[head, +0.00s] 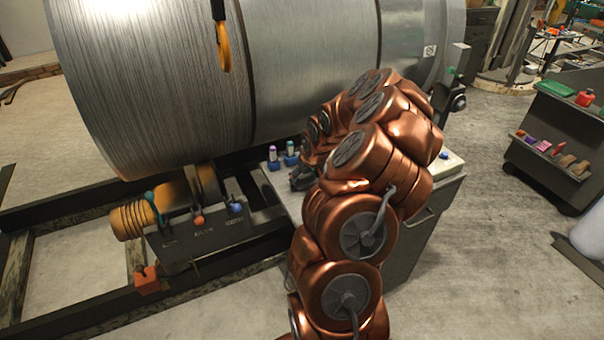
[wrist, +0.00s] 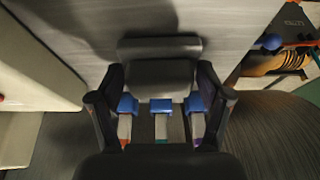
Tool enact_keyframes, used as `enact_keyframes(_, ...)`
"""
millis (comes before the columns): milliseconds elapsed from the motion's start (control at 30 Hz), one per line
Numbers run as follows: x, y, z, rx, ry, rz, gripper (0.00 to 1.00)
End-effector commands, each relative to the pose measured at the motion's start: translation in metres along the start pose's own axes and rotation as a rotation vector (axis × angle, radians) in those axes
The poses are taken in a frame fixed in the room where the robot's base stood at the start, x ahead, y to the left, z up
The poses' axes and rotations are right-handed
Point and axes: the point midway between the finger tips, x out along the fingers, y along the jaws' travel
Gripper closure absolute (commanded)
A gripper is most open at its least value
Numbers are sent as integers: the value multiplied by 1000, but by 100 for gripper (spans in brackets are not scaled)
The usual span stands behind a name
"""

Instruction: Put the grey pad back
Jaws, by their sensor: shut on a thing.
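In the wrist view the dark grey pad (wrist: 160,75) sits between the two fingers of my gripper (wrist: 160,98). The gripper is shut on it. A grey bar shows just beyond the pad; I cannot tell if it is part of it. The pad is over or on a light grey top; contact is unclear. In the head view my gripper (head: 302,178) is a small dark shape at the cabinet top (head: 455,165), mostly hidden by my copper arm, and the pad cannot be made out.
Small blue-based bottles (head: 272,157) with coloured tops stand left of my gripper; three blue pieces (wrist: 160,105) show between the fingers. A large steel drum (head: 310,60) rises behind. A lever box (head: 215,232) is at left. A dark tool cart (head: 555,140) stands right, with open floor between.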

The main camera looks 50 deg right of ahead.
Motion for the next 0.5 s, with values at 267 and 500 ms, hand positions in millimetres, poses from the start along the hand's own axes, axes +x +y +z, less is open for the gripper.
enact_keyframes(267, 1, 0, 0, 0, 1, 0, 16)
enact_keyframes(500, -3, -3, 2, -1, 4, 2, 0)
